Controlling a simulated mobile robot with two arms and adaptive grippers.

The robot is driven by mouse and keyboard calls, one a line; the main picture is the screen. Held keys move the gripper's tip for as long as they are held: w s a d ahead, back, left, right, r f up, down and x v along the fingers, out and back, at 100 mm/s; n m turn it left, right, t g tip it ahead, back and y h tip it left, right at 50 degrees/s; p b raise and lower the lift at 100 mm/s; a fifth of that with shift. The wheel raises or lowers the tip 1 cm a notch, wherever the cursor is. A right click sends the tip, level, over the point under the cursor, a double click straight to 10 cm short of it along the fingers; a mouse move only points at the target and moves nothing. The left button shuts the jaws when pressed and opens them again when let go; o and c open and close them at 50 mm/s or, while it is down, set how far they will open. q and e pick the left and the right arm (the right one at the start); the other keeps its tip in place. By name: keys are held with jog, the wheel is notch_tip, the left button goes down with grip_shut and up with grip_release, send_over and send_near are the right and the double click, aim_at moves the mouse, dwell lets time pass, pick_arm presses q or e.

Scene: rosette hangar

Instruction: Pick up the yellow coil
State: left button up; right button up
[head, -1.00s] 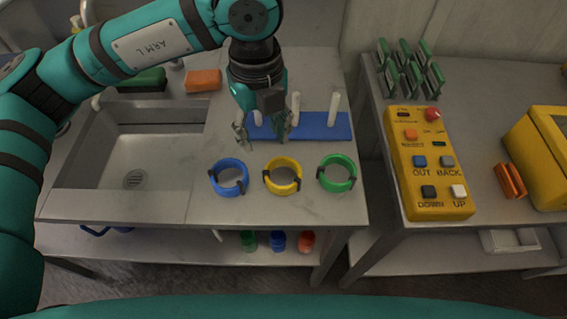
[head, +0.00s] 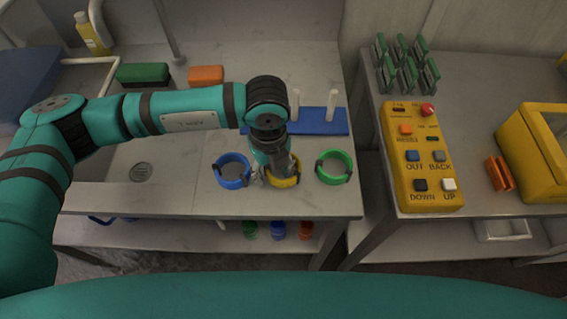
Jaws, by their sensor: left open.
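The yellow coil (head: 285,182) lies on the grey worktop between two other coils, with dark clips on its ring. My left gripper (head: 276,177) is over it, pointing down, with its fingers open. One finger shows at the coil's left edge, between the yellow and blue coils. The gripper and wrist hide much of the yellow coil's far part. I cannot tell whether the fingers touch it. My right gripper is not in view.
A blue coil (head: 231,183) sits close on the left and a green coil (head: 348,167) on the right. Behind stands a blue rack (head: 321,127) with white pegs. A sink (head: 125,160) is left. A yellow control box (head: 424,182) lies on the right-hand table.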

pick_arm(q)
jog(key=shift+f, duration=0.2)
grip_shut()
dwell(0.3)
